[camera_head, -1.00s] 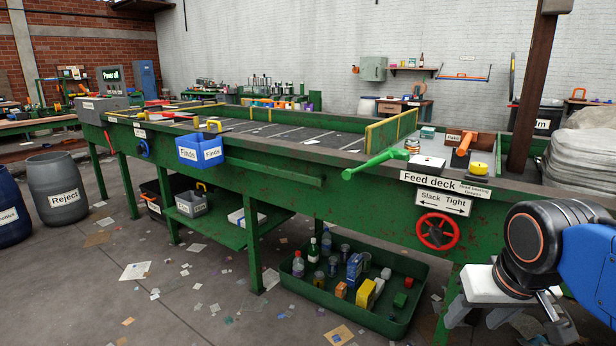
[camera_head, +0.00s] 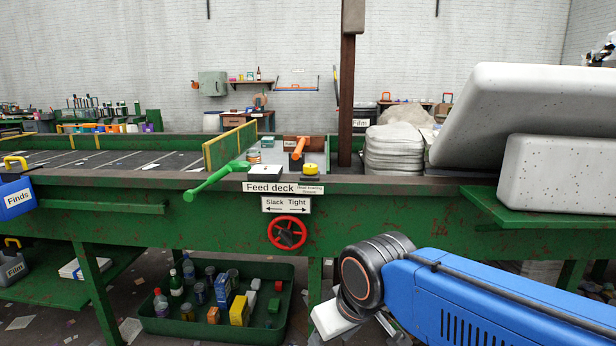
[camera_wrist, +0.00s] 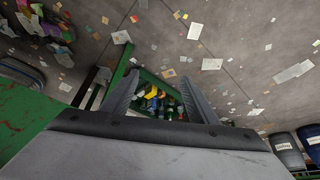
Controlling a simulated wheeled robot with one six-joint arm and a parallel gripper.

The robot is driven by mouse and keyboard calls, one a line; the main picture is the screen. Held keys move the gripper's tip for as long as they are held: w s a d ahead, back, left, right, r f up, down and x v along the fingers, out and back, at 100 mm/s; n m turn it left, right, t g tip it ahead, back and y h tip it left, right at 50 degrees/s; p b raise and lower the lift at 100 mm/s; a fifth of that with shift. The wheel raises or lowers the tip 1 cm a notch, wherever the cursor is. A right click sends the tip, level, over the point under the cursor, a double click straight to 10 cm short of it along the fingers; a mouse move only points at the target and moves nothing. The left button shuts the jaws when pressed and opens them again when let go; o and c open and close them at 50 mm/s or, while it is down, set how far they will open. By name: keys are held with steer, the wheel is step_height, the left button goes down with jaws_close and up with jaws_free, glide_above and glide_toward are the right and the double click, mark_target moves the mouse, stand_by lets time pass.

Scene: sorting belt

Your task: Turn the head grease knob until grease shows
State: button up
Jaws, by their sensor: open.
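A yellow round knob (camera_head: 310,169) sits on a pale base on top of the feed deck, just above a small label (camera_head: 310,189) that seems to read "Head bearing Grease". I cannot make out any grease at it. My gripper's fingers show in the wrist view (camera_wrist: 160,82), apart and with nothing between them. Past them lie the floor and the green tray under the belt. In the head view my blue arm is at the lower right, below and to the right of the knob, well clear of it. The knob does not show in the wrist view.
A green lever (camera_head: 217,181) and an orange handle (camera_head: 299,148) stand near the knob. A red handwheel (camera_head: 287,232) is on the front below the "Slack Tight" sign (camera_head: 286,205). A brown post (camera_head: 347,100) rises behind. A green tray (camera_head: 165,327) of loose goods lies below.

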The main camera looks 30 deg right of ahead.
steer(key=w+d+r, duration=0.2)
steer(key=w+r, duration=0.7)
steer(key=r, duration=0.4)
step_height(320, 180, up, 27)
steer(key=n+y, duration=0.1)
steer(key=n, duration=0.2)
glide_above(311, 165)
steer(key=s+d, duration=0.2)
steer(key=s, duration=0.5)
steer(key=x, duration=1.7)
steer(key=shift+s+a+f, duration=0.1)
steer(key=shift+s+a, duration=0.25)
steer(key=shift+s, duration=0.05)
steer(key=shift+g, duration=0.3)
steer(key=c, duration=1)
